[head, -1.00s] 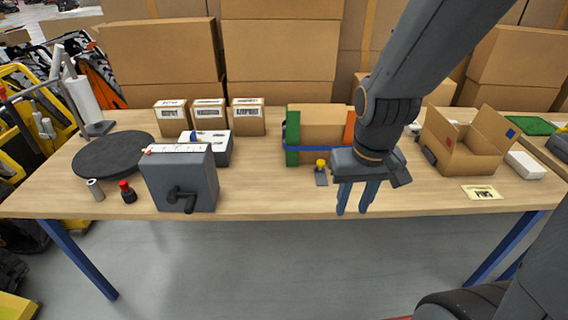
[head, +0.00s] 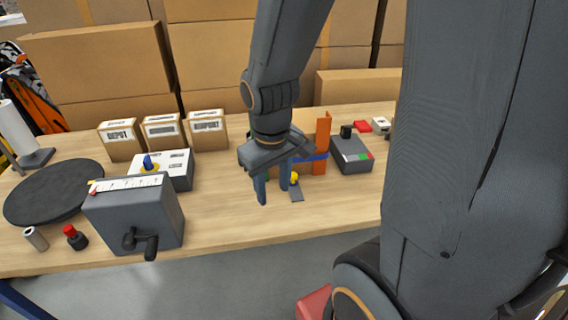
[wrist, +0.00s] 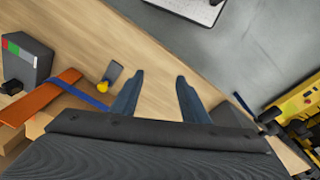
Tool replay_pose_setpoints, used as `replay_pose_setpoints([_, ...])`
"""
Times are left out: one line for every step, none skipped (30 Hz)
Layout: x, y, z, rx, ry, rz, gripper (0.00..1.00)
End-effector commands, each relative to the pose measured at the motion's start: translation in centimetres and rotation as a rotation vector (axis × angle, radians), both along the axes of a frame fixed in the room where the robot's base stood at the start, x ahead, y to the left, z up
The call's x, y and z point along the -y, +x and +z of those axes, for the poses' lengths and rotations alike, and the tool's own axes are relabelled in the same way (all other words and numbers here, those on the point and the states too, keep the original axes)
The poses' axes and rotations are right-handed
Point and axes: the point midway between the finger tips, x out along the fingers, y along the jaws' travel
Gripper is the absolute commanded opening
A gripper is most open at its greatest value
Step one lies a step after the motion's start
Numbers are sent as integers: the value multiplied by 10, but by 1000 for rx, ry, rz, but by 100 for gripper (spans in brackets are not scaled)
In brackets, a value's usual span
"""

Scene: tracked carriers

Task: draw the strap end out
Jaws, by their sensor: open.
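A blue strap (head: 318,157) runs across a cardboard box (head: 304,124), by an upright orange panel (head: 323,132). The strap also shows in the wrist view (wrist: 84,96). A small yellow knob (head: 294,177) and a flat grey tab (head: 297,194) sit at the front of the box. I cannot tell which part is the strap's free end. My gripper (head: 273,191) is open and empty, fingers down, just left of the knob in the head view. In the wrist view the yellow knob (wrist: 103,86) is beside one finger, not between the fingers. My gripper hides the box's left part.
A grey box with coloured buttons (head: 351,154) stands right of the strapped box. To the left are a grey crank box (head: 140,215), a white-topped box (head: 163,169), a dark round plate (head: 52,190) and three labelled cartons (head: 164,131). The table front is clear between crank box and tab.

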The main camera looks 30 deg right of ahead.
Motion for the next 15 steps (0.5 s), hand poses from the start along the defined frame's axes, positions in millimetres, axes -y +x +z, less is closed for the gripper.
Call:
replay_pose_setpoints([9,8,-1,-14,-40,116,41])
replay_pose_setpoints([16,15,-3,-24,-71,210,41])
replay_pose_setpoints([25,24,-6,-40,-114,350,41])
replay_pose_setpoints([32,32,-8,-54,-150,462,41])
replay_pose_setpoints([39,41,-10,-70,-183,577,41])
replay_pose_setpoints([48,52,-14,-92,-227,732,41])
replay_pose_setpoints([54,61,-17,-110,-257,845,41])
replay_pose_setpoints([60,69,-20,-129,-287,957,41])
replay_pose_setpoints([67,79,-24,-155,-323,1102,41])
replay_pose_setpoints([72,87,-27,-174,-349,1203,41])
replay_pose_setpoints([77,94,-31,-194,-371,1296,41])
replay_pose_setpoints([83,102,-35,-218,-397,1412,41])
replay_pose_setpoints([87,108,-38,-234,-416,1491,41])
replay_pose_setpoints([90,113,-40,-249,-431,1559,41])
replay_pose_setpoints([94,119,-43,-267,-447,1638,41])
